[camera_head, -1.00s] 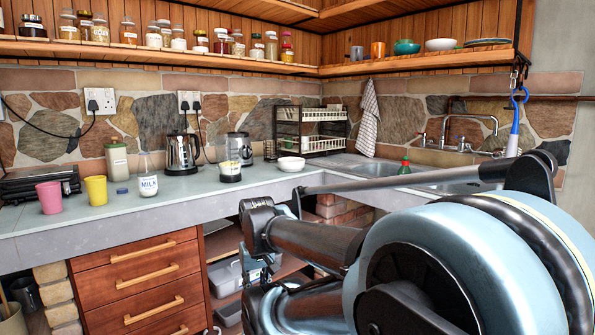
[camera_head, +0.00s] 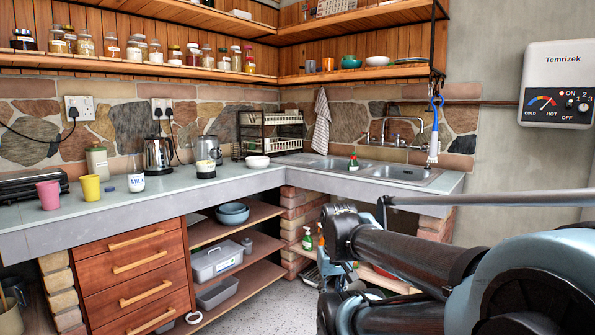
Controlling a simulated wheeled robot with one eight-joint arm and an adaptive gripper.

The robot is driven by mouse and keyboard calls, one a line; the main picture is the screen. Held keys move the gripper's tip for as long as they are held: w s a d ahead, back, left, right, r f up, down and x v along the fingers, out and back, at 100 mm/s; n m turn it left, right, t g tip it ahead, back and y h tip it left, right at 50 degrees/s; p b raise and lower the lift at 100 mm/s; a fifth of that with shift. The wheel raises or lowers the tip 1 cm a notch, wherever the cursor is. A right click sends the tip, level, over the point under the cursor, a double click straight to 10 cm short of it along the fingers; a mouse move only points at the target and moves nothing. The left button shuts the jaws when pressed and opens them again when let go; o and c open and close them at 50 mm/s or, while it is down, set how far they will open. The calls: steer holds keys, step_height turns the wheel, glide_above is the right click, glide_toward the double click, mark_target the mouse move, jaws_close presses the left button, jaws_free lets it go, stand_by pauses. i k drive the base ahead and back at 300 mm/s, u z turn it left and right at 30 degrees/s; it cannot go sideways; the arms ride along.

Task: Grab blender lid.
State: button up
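A clear blender-like jug (camera_head: 208,149) stands at the back of the grey worktop, right of the steel kettle. A short glass container with dark parts (camera_head: 205,169) stands just in front of it. I cannot make out for certain which piece is the blender lid. A small flat blue cap (camera_head: 108,189) lies on the worktop left of the milk bottle (camera_head: 136,178). My arm fills the lower right. My gripper (camera_head: 338,275) hangs low in front of the shelves, below worktop height and apart from these things. Its fingers are too small and partly hidden to read.
The steel kettle (camera_head: 158,155), yellow cup (camera_head: 90,188), pink cup (camera_head: 48,195) and white bowl (camera_head: 256,162) stand on the worktop (camera_head: 190,187). The sink (camera_head: 400,173) is at right. Open shelves (camera_head: 262,272) and wooden drawers (camera_head: 135,268) lie below. Grey floor shows beneath.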

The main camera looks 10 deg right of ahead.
mark_target(255, 162)
steer(key=z, duration=0.4)
steer(key=i, duration=1.4)
steer(key=u, duration=1.05)
steer(key=i, duration=0.75)
steer(key=u, duration=0.6)
